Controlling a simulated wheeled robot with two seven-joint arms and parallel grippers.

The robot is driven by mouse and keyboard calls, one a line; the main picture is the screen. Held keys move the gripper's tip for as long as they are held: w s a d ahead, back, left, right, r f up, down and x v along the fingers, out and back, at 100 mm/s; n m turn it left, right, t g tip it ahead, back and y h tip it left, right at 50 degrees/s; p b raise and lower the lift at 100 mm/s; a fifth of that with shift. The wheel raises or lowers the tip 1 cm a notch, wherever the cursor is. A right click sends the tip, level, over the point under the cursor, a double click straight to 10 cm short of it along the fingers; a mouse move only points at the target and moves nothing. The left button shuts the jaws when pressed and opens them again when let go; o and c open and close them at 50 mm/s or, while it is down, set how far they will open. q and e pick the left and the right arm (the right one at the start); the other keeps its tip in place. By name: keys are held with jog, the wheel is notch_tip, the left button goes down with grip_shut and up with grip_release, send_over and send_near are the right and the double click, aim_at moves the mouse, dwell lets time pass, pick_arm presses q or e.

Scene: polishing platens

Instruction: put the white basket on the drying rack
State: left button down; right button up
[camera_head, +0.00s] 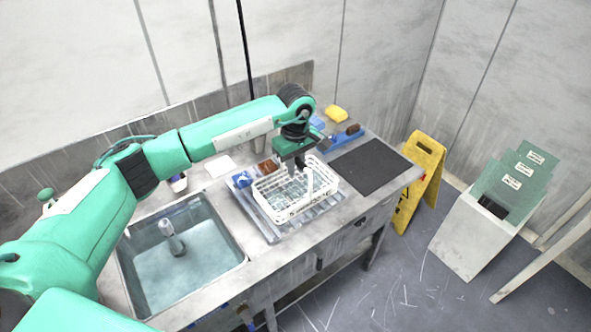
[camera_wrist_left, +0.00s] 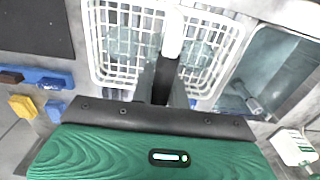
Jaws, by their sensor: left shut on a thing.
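The white basket (camera_head: 290,213) is a wire-like open basket with an upright handle; pale, clear-looking pieces show inside it. My left gripper (camera_head: 300,163) is shut on the handle, above the middle of the basket. In the left wrist view the gripper fingers (camera_wrist_left: 165,82) meet the white handle, with the basket (camera_wrist_left: 101,45) spread on both sides. A grey ribbed metal drying rack (camera_head: 325,205) lies on the counter directly below the basket. The basket looks level; I cannot tell whether its base touches the rack. My right gripper is not in view.
A sink (camera_head: 215,262) with water and a tap is left of the rack. A black mat (camera_head: 370,167) lies to the right. Blue and brown items (camera_head: 345,136) and a yellow sponge (camera_head: 336,114) sit behind. A yellow floor sign (camera_head: 420,180) and white bin (camera_head: 470,236) stand on the floor.

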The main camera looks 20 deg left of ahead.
pick_arm(q)
notch_tip(320, 180, down, 2)
jog(key=shift+f+p, duration=0.1)
jog(key=shift+p, duration=0.3)
jog(key=shift+f, duration=0.25)
jog(key=shift+f+b, duration=0.15)
jog(key=shift+b, duration=0.15)
jog(key=c, duration=1.4)
grip_release()
jog(key=shift+o, duration=0.2)
